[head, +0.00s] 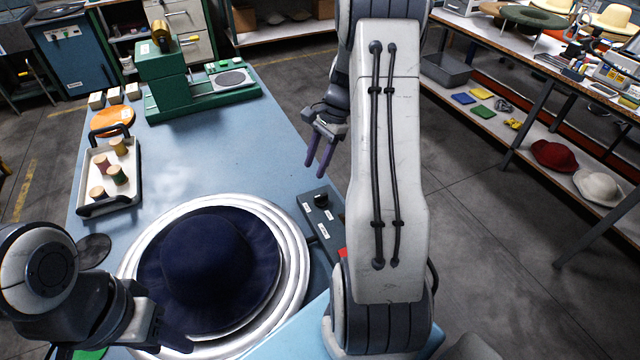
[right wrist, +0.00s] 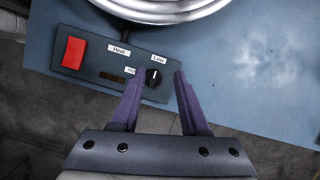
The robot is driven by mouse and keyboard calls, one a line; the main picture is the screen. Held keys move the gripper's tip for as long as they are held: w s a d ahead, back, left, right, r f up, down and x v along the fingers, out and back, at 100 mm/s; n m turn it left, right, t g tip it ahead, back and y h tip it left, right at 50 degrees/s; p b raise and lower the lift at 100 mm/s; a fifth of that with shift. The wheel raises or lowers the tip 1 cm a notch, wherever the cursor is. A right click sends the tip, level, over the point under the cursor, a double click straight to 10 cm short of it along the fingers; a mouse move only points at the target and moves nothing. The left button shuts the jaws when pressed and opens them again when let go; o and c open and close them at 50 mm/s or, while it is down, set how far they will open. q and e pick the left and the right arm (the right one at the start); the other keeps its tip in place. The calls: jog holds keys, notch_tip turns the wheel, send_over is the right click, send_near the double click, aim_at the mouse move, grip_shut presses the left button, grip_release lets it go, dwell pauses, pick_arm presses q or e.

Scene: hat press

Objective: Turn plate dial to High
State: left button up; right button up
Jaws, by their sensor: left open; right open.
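The plate dial (right wrist: 153,76) is a round black knob with a white mark, on a dark control box (right wrist: 104,66). In the right wrist view its mark points up, toward the "Low" label (right wrist: 158,58). A smaller label (right wrist: 131,70) sits left of the dial, too small to read surely. The dial also shows in the head view (head: 321,200). My right gripper (right wrist: 160,76) is open, its purple fingers appearing on either side of the dial; contact cannot be told. In the head view the right gripper (head: 318,168) appears beyond the box. My left gripper (head: 168,330) is open near the plate's front-left edge.
A navy hat (head: 205,255) lies on the round silver plate (head: 293,250) beside the box. A red switch (right wrist: 73,52) and "Heat" label (right wrist: 119,50) are on the box. A spool tray (head: 88,160) and green machine (head: 165,85) stand farther back. The blue table's middle is clear.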

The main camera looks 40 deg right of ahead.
aim_at(321, 195)
jog(key=s+d+f+m, duration=0.2)
jog(key=d+m, duration=0.1)
jog(key=d, duration=0.3)
jog(key=shift+t, duration=0.3)
jog(key=x, duration=0.3)
jog(key=p+x, duration=0.1)
jog(key=x, duration=0.6)
jog(key=shift+w+a+p, duration=0.2)
jog(key=shift+a+p, duration=0.1)
jog(key=shift+a, duration=0.05)
grip_shut()
